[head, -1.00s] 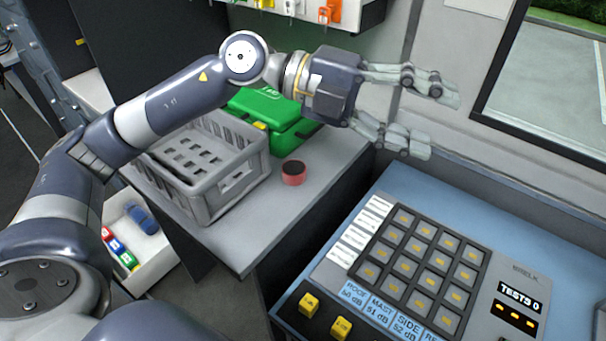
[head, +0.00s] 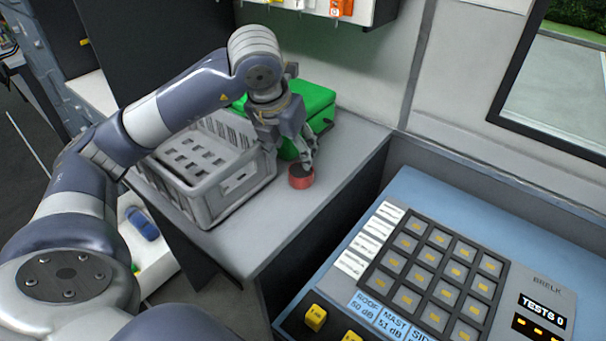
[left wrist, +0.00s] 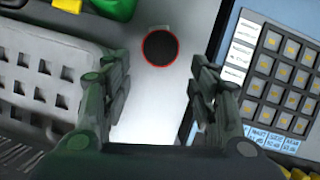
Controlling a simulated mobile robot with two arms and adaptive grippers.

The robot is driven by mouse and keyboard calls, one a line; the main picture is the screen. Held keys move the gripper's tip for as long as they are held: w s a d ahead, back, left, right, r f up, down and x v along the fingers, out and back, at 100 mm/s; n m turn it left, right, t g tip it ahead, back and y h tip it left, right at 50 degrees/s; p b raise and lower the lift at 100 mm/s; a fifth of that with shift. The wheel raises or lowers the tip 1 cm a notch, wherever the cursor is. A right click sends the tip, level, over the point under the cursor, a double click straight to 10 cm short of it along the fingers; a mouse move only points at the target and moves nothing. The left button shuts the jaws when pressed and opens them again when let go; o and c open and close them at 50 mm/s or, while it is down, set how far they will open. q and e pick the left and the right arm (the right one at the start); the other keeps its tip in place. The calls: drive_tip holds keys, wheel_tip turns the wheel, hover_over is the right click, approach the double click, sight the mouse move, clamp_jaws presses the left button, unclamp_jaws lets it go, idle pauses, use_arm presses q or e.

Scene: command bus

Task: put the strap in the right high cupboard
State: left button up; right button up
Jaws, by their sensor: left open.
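A small red round thing with a dark top (head: 301,178) stands on the grey counter beside the crate; it may be the rolled strap, but I cannot be sure. In the left wrist view it is a dark disc with a red rim (left wrist: 160,47), in line with the gap between my fingers. My left gripper (head: 307,157) points down right at it in the head view, partly covering it. In the left wrist view the gripper's fingers (left wrist: 163,75) are apart with nothing between them. My right gripper and the right high cupboard are not in view.
A grey crate (head: 238,182) stands left of the red thing, and a green case (head: 313,98) behind it. The counter (head: 262,232) is bare in front. A blue console with a button panel (head: 433,262) is at right, and a window (head: 560,90) beyond.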

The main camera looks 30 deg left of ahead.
sight(300, 171)
use_arm(q)
drive_tip(key=x, duration=1)
drive_tip(key=shift+f+p, duration=0.1)
drive_tip(key=shift+p, duration=0.2)
drive_tip(key=c, duration=0.9)
drive_tip(key=shift+o, duration=0.2)
drive_tip(key=shift+r, duration=0.55)
drive_tip(key=v, duration=0.1)
drive_tip(key=b+v, duration=0.1)
drive_tip(key=shift+d+r, duration=0.25)
drive_tip(key=shift+d, duration=0.05)
drive_tip(key=s+d+r+b, duration=0.1)
drive_tip(key=s+d+b, duration=0.1)
drive_tip(key=s+d, duration=0.6)
drive_tip(key=shift+s+d+r, duration=0.3)
drive_tip(key=shift+s+d, duration=0.1)
drive_tip(key=shift+s, duration=1.7)
